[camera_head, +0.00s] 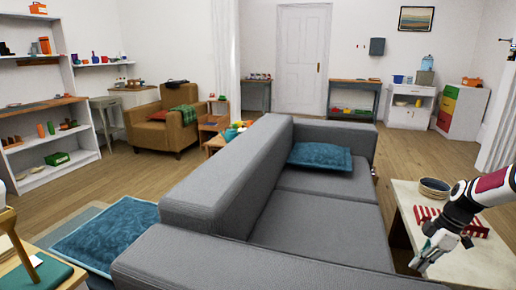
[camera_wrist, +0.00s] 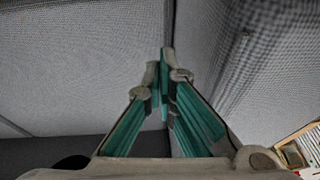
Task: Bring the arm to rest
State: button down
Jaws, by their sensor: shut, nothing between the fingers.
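My gripper (camera_head: 424,262) shows at the lower right of the head view, beside the sofa's right end and by the front edge of the pale table. In the wrist view my gripper (camera_wrist: 165,75) has its teal-padded fingers together at the tips, with nothing between them. Grey sofa fabric (camera_wrist: 80,65) fills most of the view beyond the fingers. Whether the fingers touch the sofa I cannot tell.
The grey sofa (camera_head: 225,205) spans the middle, with a blue cushion (camera_head: 320,156) on it. Open wooden floor (camera_head: 400,148) lies behind the sofa.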

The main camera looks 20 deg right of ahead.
jog(key=s+a+r+m+g+h, duration=0.1)
jog(key=s+a+r+m+h, duration=0.15)
jog(key=a+r, duration=1)
jog(key=s+a+r+m+g+h, duration=0.1)
jog(key=a+r+m+g, duration=0.15)
jog(key=a+r, duration=1)
jog(key=s+a+m+t, duration=0.1)
jog(key=s+a+m, duration=0.2)
jog(key=s+a, duration=0.6)
jog(key=s+a+m+t, duration=0.25)
jog(key=s+a, duration=0.55)
jog(key=s, duration=0.4)
notch_tip(320, 180, up, 24)
jog(key=t+p, duration=0.3)
jog(key=p, duration=1.9)
jog(key=shift+w+d+r+p, duration=0.15)
jog(key=shift+d+r+p, duration=0.1)
jog(key=shift+d+p, duration=0.1)
jog(key=shift+m, duration=0.25)
